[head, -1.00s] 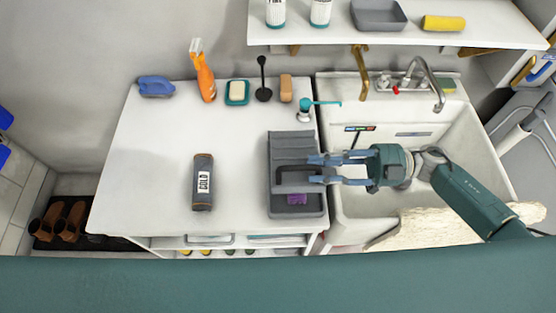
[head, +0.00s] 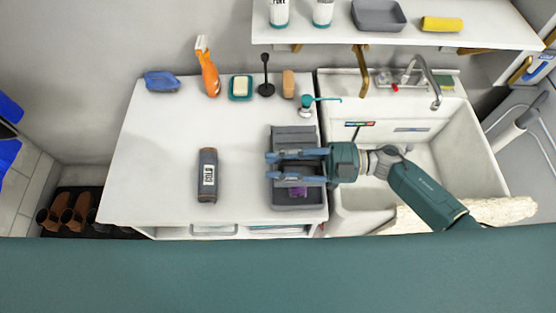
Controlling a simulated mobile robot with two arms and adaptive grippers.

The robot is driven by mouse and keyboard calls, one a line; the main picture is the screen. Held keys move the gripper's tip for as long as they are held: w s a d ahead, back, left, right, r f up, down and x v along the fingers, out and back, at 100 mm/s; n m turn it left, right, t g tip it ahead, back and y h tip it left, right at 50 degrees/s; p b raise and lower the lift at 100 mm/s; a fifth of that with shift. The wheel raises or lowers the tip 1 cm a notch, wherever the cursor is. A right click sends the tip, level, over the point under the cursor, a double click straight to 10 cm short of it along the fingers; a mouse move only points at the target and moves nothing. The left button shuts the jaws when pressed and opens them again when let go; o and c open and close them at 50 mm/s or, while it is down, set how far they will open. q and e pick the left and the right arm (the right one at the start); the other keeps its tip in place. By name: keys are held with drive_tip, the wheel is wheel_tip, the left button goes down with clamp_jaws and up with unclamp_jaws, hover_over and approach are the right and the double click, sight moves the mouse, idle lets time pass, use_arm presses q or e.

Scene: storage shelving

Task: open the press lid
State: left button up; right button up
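The press (head: 292,203) is a dark grey box at the right end of the white counter, beside the sink. A raised grey back part (head: 292,136) shows at its rear, and a purple patch (head: 298,191) shows inside its front. My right gripper (head: 268,169) comes in from the right and lies over the middle of the press. Its two blue fingers are spread apart and point left. They hide much of the lid area, so I cannot tell whether they touch it or how far the lid is raised. My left gripper is not in view.
A dark bottle labelled GOLD (head: 208,175) lies left of the press. A teal pump (head: 306,106), brown block (head: 288,84), black plunger-like tool (head: 266,76), soap dish (head: 241,88), orange spray bottle (head: 208,70) and blue item (head: 161,82) line the back. The sink (head: 465,170) is right.

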clamp_jaws()
drive_tip(key=shift+r, duration=0.1)
drive_tip(key=shift+w+r+m+p, duration=0.3)
drive_tip(key=shift+r+p, duration=0.15)
drive_tip(key=shift+r, duration=0.05)
drive_tip(key=w+r+m+p, duration=0.2)
drive_tip(key=w+r+m, duration=0.3)
drive_tip(key=w, duration=0.5)
drive_tip(key=shift+w+r, duration=0.25)
drive_tip(key=shift+r, duration=1.05)
